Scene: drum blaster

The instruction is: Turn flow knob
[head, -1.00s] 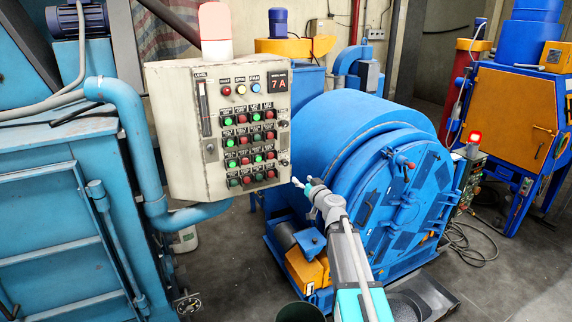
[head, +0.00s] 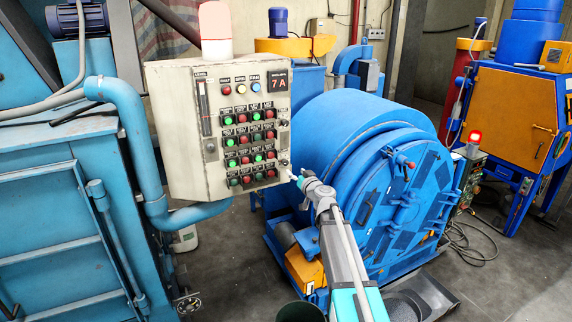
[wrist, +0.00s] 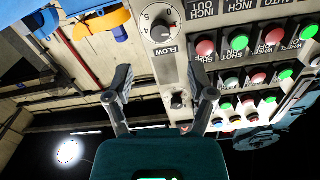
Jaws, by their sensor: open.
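In the head view my gripper (head: 295,177) is just right of and below the knob, close to the panel edge. I cannot tell the exact gap; no contact shows.
A second, smaller knob (wrist: 178,100) sits on the same panel. Rows of red and green buttons (head: 250,150) fill the panel beside the knobs. A blue drum machine (head: 350,150) stands right of the panel, and a blue pipe (head: 135,140) runs to its left.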

